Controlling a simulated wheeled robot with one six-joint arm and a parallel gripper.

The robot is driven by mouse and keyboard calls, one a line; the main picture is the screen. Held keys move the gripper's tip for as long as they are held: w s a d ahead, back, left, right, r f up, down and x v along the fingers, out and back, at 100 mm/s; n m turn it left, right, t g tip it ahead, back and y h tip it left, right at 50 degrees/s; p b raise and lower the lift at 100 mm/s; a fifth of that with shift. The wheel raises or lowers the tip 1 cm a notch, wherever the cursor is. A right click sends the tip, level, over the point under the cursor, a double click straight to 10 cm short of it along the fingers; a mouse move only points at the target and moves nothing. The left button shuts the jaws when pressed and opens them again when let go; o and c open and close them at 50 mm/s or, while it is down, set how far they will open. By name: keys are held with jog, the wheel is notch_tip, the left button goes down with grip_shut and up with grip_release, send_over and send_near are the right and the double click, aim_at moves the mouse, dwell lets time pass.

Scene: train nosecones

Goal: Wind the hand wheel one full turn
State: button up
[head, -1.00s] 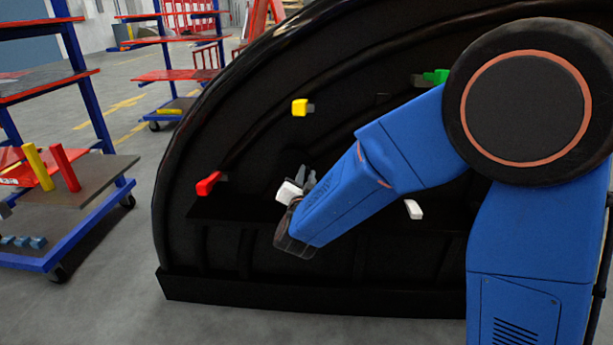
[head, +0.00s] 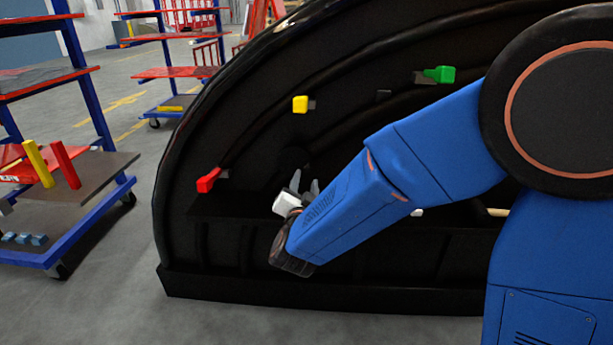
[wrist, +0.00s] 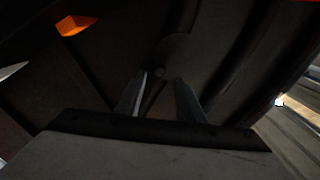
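My gripper (head: 305,183) is in front of the black nosecone (head: 250,235), its fingers pointing into the dark interior. In the wrist view my gripper (wrist: 160,82) has its two grey fingers apart, with no object clearly held between them. A small dark round knob (wrist: 159,72) shows just beyond the fingertips, beside a dark curved plate edge. I cannot tell for certain whether this belongs to the hand wheel. No hand wheel is clearly visible in the head view; the dark surfaces and my arm hide much of the interior.
A red handle (head: 208,181), a yellow block (head: 300,104) and a green block (head: 440,74) stick out of the nosecone. An orange block (wrist: 75,25) shows in the wrist view. Shelving carts (head: 75,235) stand to the left, with clear floor between.

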jog(key=s, duration=1.1)
jog(key=shift+s+a, duration=0.2)
jog(key=shift+s, duration=0.2)
jog(key=w+d+r+n+g+y, duration=0.25)
jog(key=d+n+g+y, duration=0.3)
jog(key=d, duration=0.35)
jog(key=s+d+f+g+h, duration=0.2)
jog(key=s+d+g, duration=0.2)
jog(key=s+d, duration=0.7)
jog(key=s+d+f+n+g+h, duration=0.1)
jog(key=s+d+f+g+h, duration=0.1)
jog(key=s+d, duration=1)
jog(key=shift+s+d+g+h, duration=0.25)
jog(key=shift+d+g+h, duration=0.2)
jog(key=shift+g, duration=0.4)
